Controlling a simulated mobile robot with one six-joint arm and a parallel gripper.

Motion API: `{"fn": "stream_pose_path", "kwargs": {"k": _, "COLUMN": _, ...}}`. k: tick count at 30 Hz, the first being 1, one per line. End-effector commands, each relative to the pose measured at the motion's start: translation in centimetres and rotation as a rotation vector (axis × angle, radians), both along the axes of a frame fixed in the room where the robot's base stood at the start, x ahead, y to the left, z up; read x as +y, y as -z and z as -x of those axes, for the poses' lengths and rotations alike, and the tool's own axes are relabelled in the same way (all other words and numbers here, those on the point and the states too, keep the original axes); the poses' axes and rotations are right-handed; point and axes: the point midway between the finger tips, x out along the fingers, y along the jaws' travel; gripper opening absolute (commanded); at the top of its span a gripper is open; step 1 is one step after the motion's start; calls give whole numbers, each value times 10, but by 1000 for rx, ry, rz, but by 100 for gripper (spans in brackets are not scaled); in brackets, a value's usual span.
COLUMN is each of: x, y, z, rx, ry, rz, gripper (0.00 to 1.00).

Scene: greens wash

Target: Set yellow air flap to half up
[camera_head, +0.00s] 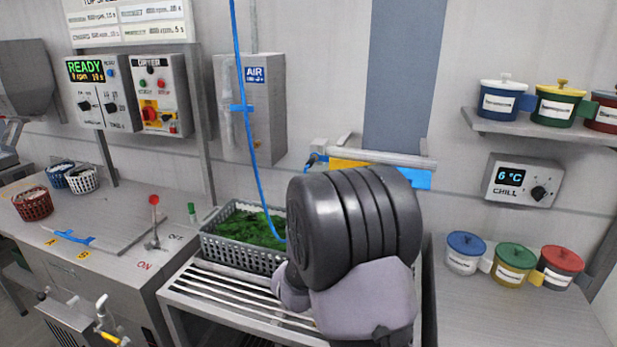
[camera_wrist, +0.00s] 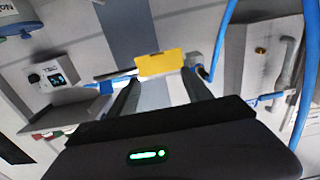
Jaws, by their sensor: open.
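The yellow air flap (camera_head: 348,166) is on the wall under a grey horizontal bar, partly hidden behind my arm in the head view. A blue flap (camera_head: 418,179) is beside it on the right. In the wrist view, the yellow flap (camera_wrist: 160,64) shows as a tilted plate just beyond my fingertips. My gripper (camera_wrist: 161,78) is open, with one dark finger on each side of the flap's line. I cannot tell whether either finger touches it. In the head view my gripper is hidden behind my arm.
A blue hose (camera_head: 249,120) hangs left of my arm, near the AIR box (camera_head: 252,110). A grey basket of greens (camera_head: 235,257) stands on the slatted rack below. The chill unit (camera_head: 523,181) and lidded pots (camera_head: 466,254) are at the right.

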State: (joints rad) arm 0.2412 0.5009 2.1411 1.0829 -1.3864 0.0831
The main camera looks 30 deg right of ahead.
Motion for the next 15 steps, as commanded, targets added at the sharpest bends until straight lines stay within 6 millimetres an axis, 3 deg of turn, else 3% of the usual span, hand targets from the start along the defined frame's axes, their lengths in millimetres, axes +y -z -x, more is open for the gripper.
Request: {"fn": "stream_pose_path", "kwargs": {"k": 15, "x": -106, "y": 1, "z": -90, "rx": -3, "ry": -2, "rz": -1, "gripper": 58}}
